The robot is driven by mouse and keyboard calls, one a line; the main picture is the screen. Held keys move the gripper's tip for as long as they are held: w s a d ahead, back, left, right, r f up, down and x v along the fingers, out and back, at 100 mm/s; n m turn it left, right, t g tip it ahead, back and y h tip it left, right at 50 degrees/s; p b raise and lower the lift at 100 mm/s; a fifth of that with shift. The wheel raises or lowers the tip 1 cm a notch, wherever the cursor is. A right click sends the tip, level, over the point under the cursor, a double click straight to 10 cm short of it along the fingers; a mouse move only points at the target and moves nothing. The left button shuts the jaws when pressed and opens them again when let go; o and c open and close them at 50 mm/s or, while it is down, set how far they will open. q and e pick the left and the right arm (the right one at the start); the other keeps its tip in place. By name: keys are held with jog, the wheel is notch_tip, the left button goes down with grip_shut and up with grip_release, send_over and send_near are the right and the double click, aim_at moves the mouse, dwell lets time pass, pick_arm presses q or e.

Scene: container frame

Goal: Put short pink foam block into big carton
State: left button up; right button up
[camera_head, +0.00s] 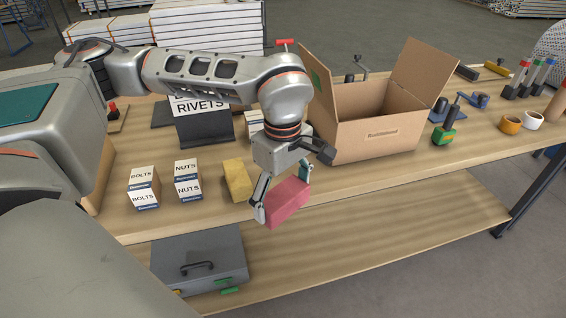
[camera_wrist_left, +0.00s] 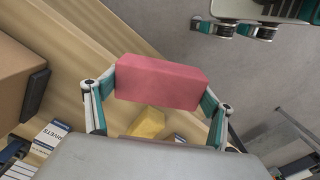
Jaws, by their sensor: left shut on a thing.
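The short pink foam block (camera_head: 287,203) is held between the fingers of my left gripper (camera_head: 281,203), above the front edge of the workbench. In the left wrist view the pink block (camera_wrist_left: 160,83) spans between both fingers of the left gripper (camera_wrist_left: 158,92), pinched at its two ends. The big carton (camera_head: 380,138) stands open on the bench, up and to the right of the gripper, with flaps raised at its left and right. Its inside is mostly hidden by its front wall. My right gripper is not seen.
A yellow block (camera_head: 237,180) and small BOLTS (camera_head: 144,188) and NUTS (camera_head: 188,180) boxes stand left of the gripper. A grey case (camera_head: 199,259) lies on the lower shelf.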

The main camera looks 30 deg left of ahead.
pick_arm(q)
notch_tip(320, 180, down, 18)
jog(key=d+m, duration=0.1)
jog(key=m, duration=1.4)
jog(key=shift+d+r+m, duration=0.2)
jog(key=shift+m, duration=0.2)
